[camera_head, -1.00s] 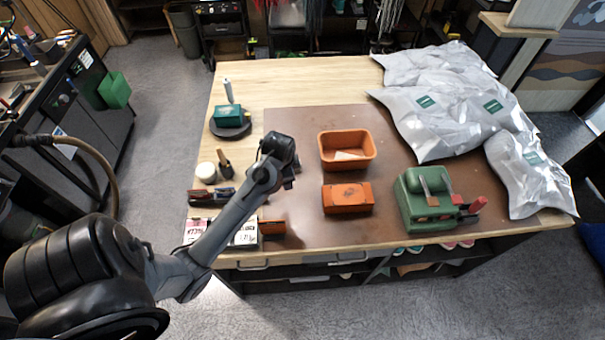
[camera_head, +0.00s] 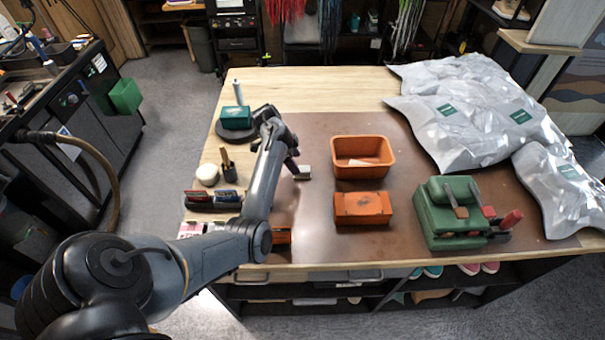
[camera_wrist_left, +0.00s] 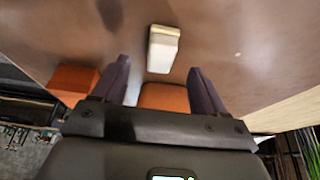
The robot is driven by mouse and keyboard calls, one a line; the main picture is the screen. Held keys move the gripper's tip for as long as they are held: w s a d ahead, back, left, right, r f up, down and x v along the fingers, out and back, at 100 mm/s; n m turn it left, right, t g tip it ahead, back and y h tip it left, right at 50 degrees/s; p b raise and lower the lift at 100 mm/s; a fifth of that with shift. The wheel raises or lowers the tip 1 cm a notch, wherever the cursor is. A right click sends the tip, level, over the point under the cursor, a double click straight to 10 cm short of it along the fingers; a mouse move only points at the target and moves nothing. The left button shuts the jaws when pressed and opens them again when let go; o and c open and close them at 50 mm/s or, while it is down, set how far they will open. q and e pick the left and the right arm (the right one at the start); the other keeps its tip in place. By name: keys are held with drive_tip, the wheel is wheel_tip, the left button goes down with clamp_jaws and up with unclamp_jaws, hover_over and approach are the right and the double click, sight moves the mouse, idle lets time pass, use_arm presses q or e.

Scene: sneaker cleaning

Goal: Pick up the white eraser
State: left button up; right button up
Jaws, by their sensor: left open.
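The white eraser (camera_wrist_left: 163,48) is a pale block on the brown mat in the left wrist view. In the head view it looks like the small light block (camera_head: 303,173) left of the orange bin, beside my gripper. My left gripper (camera_head: 295,168) is over the mat there. In the left wrist view its two dark fingers (camera_wrist_left: 162,75) are spread with nothing gripped between them. The eraser appears just beyond the fingertips, roughly centred between them. The exact gap to it cannot be told. My right gripper is not in view.
An orange bin (camera_head: 391,161) with a pale item inside and an orange block (camera_head: 362,208) stand to the right. Further right are a green box (camera_head: 445,210) and silver bags (camera_head: 455,110). Brushes (camera_head: 212,199) and a white jar (camera_head: 207,174) are at left. The brown mat (camera_head: 315,140) has clear room.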

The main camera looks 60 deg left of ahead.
sight(301, 169)
use_arm(q)
drive_tip(key=shift+b+x, duration=0.3)
drive_tip(key=shift+x, duration=2.65)
drive_tip(key=shift+w, duration=0.1)
drive_tip(key=c, duration=1.1)
drive_tip(key=shift+c, duration=0.2)
drive_tip(key=shift+r, duration=0.2)
